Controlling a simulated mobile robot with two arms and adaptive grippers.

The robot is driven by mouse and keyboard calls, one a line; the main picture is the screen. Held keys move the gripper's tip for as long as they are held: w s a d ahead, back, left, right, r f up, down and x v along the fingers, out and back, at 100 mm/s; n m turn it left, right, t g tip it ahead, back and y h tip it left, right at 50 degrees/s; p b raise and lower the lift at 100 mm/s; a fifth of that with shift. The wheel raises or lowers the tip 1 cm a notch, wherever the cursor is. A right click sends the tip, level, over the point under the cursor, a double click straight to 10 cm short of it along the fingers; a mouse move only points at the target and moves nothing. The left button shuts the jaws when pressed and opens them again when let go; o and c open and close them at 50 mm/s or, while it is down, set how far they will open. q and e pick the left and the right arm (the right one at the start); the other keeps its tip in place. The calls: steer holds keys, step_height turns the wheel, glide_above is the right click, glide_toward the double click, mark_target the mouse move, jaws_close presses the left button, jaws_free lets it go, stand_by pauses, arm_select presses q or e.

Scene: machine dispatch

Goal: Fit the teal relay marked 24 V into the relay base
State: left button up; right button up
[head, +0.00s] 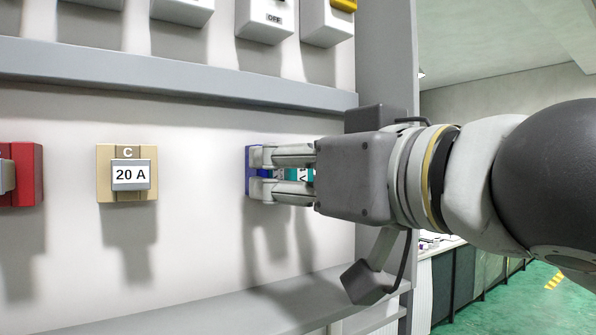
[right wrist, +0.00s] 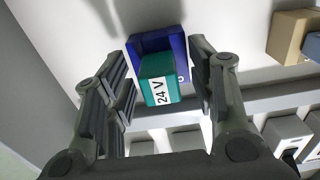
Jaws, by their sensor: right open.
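The teal relay (right wrist: 160,78) with a white label reading 24 V sits against the blue base (right wrist: 144,42) on the wall panel; whether it is fully seated I cannot tell. In the head view the relay (head: 291,174) shows only in part between my fingers, and the blue base (head: 252,160) is mostly hidden behind them. My right gripper (right wrist: 163,82) is open, with its fingers on either side of the relay and gaps visible beside it. The right gripper (head: 262,173) points left at the panel in the head view. My left gripper is not in view.
A tan base marked C with a 20 A block (head: 131,175) is left of the gripper, and a red base (head: 28,174) is farther left. A grey ledge (head: 180,80) runs above, with switch boxes (head: 265,20) over it. Another ledge (head: 200,315) runs below.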

stand_by(0.3)
steer(key=shift+s+d+b, duration=0.35)
steer(key=shift+s+d, duration=0.1)
steer(key=shift+s, duration=0.15)
steer(key=shift+v, duration=1.05)
steer(key=shift+f, duration=0.1)
